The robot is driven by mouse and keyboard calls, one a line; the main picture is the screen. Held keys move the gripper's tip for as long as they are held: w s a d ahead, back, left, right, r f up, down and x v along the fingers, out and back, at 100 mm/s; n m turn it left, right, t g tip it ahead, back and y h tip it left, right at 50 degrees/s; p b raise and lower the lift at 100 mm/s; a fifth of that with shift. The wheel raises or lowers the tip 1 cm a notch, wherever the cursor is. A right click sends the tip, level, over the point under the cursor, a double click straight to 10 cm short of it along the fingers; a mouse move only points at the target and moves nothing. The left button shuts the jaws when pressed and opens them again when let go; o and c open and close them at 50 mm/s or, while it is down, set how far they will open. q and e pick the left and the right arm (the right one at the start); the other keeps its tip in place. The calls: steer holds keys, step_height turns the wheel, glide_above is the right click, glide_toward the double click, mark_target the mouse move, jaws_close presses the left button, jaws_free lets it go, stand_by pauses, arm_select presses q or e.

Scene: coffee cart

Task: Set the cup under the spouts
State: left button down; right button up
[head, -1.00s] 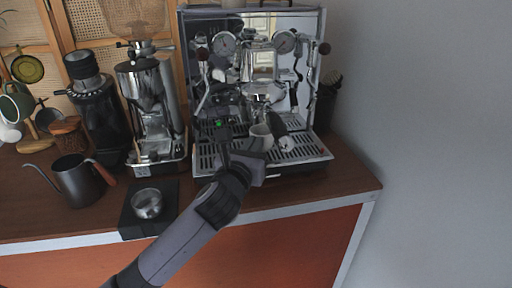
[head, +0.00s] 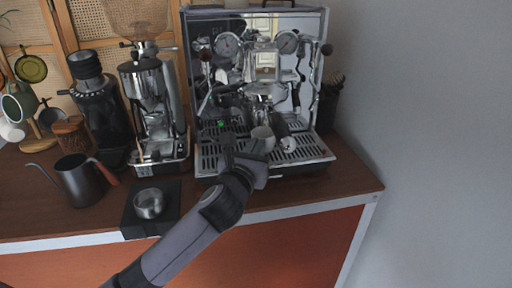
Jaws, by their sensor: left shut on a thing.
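The espresso machine (head: 240,40) stands at the back of the counter with a slotted drip tray (head: 309,153) at its front. A small pale cup (head: 263,134) is over the drip tray, below the group head (head: 262,92) and its spouts. My left gripper (head: 248,141) reaches in from the front left and is shut on the cup. The arm hides part of the cup and tray, and I cannot tell if the cup touches the grate. My right gripper is not in view.
Left of the machine stand a grinder (head: 150,100), a black kettle (head: 80,182) and a metal bowl (head: 149,203) on a dark mat. A wall bounds the right side.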

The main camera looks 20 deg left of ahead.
arm_select(q)
steer(key=c, duration=1.2)
jaws_free()
steer(key=shift+o, duration=0.2)
steer(key=s, duration=0.7)
steer(key=shift+d, duration=0.3)
steer(key=shift+s, duration=0.1)
